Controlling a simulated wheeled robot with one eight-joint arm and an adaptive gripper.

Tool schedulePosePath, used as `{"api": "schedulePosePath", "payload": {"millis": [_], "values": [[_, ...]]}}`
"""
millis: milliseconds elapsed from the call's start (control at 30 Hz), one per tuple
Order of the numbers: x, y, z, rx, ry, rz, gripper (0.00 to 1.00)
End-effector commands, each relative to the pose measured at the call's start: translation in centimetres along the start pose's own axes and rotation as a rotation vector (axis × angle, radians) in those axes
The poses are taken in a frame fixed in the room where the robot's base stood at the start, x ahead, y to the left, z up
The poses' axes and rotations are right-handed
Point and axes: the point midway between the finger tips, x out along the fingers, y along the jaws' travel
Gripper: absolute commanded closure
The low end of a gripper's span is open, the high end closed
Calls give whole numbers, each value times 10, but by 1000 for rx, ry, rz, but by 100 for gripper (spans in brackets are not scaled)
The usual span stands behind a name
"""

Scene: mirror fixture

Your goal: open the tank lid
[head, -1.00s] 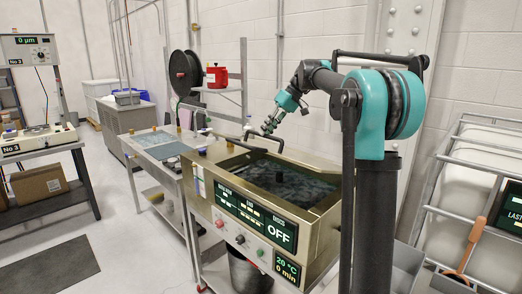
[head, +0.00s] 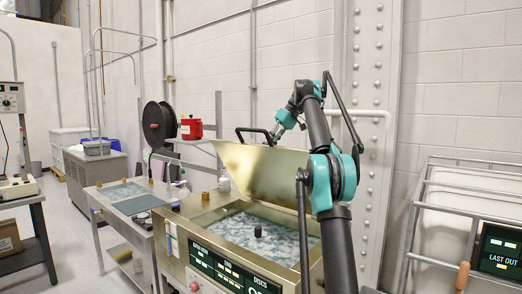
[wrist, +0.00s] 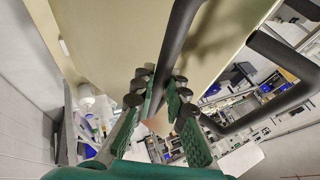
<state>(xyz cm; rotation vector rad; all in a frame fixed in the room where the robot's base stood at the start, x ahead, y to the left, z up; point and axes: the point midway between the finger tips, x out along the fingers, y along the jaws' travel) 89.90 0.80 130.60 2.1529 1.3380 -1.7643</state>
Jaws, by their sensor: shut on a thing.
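The tank lid (head: 262,165) is a gold metal plate, tilted up steeply above the open tank (head: 200,245). Pale, mottled liquid shows inside the tank with a small black knob-like thing in it. A black bar handle (head: 253,131) shows behind the lid's upper edge. My gripper (head: 277,132) is at that edge, partly hidden by the lid. In the wrist view, my gripper (wrist: 158,105) has its green fingers shut around a dark bar of the handle (wrist: 178,45), close to the lid's tan face (wrist: 110,35).
A workbench (head: 125,192) with a tray and bottles adjoins the tank's left. A black reel (head: 159,124) and red can (head: 191,129) stand behind it. A riveted column and wall are close behind my arm. A metal rack (head: 470,215) stands at right.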

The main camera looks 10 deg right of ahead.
Motion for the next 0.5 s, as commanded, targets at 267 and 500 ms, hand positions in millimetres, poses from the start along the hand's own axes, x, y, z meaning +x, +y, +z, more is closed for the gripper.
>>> {"api": "schedulePosePath", "payload": {"millis": [267, 500], "values": [[-8, 14, 3, 5, -3, 14, 100], [-9, 14, 3, 4, -4, 13, 100]]}}
